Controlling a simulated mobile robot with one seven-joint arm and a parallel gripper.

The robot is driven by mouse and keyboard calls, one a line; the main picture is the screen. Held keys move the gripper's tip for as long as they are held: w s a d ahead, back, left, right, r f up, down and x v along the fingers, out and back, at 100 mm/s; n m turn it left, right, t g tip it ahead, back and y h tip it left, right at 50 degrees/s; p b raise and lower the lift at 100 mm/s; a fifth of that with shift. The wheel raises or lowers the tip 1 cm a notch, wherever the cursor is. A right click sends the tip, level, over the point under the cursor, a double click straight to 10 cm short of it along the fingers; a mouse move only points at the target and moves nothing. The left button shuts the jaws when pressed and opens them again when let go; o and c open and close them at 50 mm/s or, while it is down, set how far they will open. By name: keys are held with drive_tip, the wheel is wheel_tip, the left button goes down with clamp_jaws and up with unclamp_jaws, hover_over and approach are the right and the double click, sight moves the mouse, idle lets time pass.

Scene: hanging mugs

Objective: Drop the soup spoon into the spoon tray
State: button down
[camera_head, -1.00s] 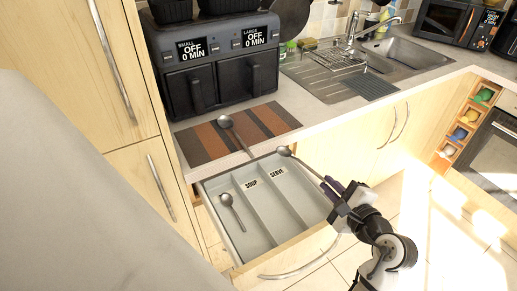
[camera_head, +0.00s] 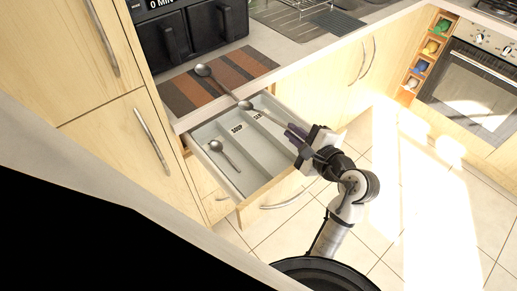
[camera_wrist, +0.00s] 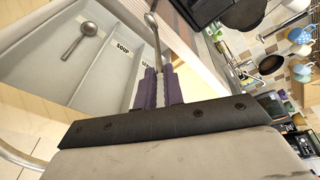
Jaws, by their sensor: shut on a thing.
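My gripper (camera_head: 296,134) is shut on the handle of a grey metal spoon (camera_head: 262,112). The spoon points left and away from me, bowl end farthest, over the right part of the open drawer. In the wrist view, the held spoon (camera_wrist: 156,42) stands out between the purple fingertips (camera_wrist: 157,88). The grey compartmented spoon tray (camera_head: 208,166) fills the drawer. It has labels SOUP (camera_head: 237,128) and one partly hidden by the held spoon. Another spoon (camera_head: 216,147) lies in its left compartment. A third spoon (camera_head: 204,71) lies on the striped mat.
The striped mat (camera_head: 180,97) lies on the counter behind the drawer, in front of a black two-drawer appliance (camera_head: 195,35). The tall wooden cabinet (camera_head: 120,120) stands close left of the drawer. Open tiled floor (camera_head: 400,200) lies to the right.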

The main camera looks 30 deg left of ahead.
wheel_tip(320, 180, down, 5)
drive_tip(key=b, duration=0.3)
drive_tip(key=shift+r, duration=0.1)
drive_tip(key=c, duration=1.4)
unclamp_jaws()
drive_tip(key=shift+c, duration=0.2)
drive_tip(key=b+v, duration=0.3)
drive_tip(key=v, duration=1.1)
drive_tip(key=shift+r, duration=0.1)
